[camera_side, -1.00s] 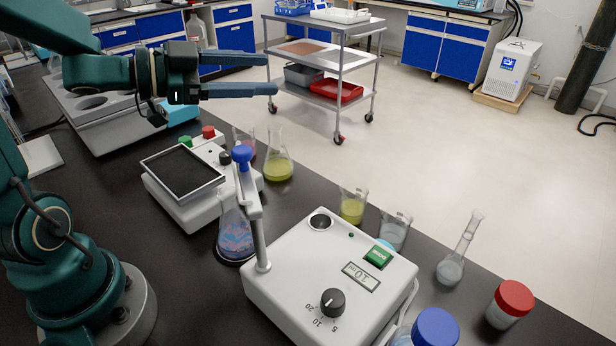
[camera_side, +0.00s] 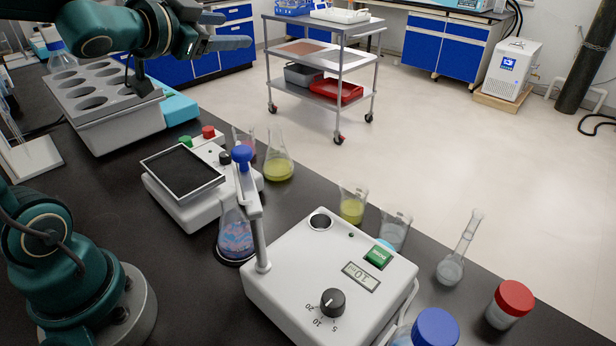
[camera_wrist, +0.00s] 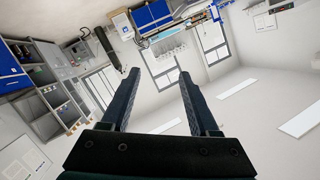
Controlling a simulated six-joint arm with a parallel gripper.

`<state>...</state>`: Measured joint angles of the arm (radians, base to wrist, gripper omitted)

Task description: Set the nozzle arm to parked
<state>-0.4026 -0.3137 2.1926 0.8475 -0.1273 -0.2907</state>
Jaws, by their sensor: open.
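The white dispenser box (camera_side: 330,270) stands on the black bench in the side view. A grey post (camera_side: 261,240) rises at its left corner. The nozzle arm (camera_side: 248,190) joins the post and carries a blue knob (camera_side: 242,153) at its far end. The nozzle arm's end is over a conical flask (camera_side: 235,235) with bluish-pink contents. My gripper (camera_side: 235,30) is open and empty, high at the upper left, well away from the nozzle arm. In the wrist view my gripper (camera_wrist: 160,73) shows two spread fingers with only the room beyond.
A balance-like device (camera_side: 190,185) stands left of the flask. Behind it is a grey rack with holes (camera_side: 115,125). A yellow flask (camera_side: 278,165), beakers (camera_side: 354,205), a volumetric flask (camera_side: 452,268) and a red-capped jar (camera_side: 508,305) line the bench's right edge.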

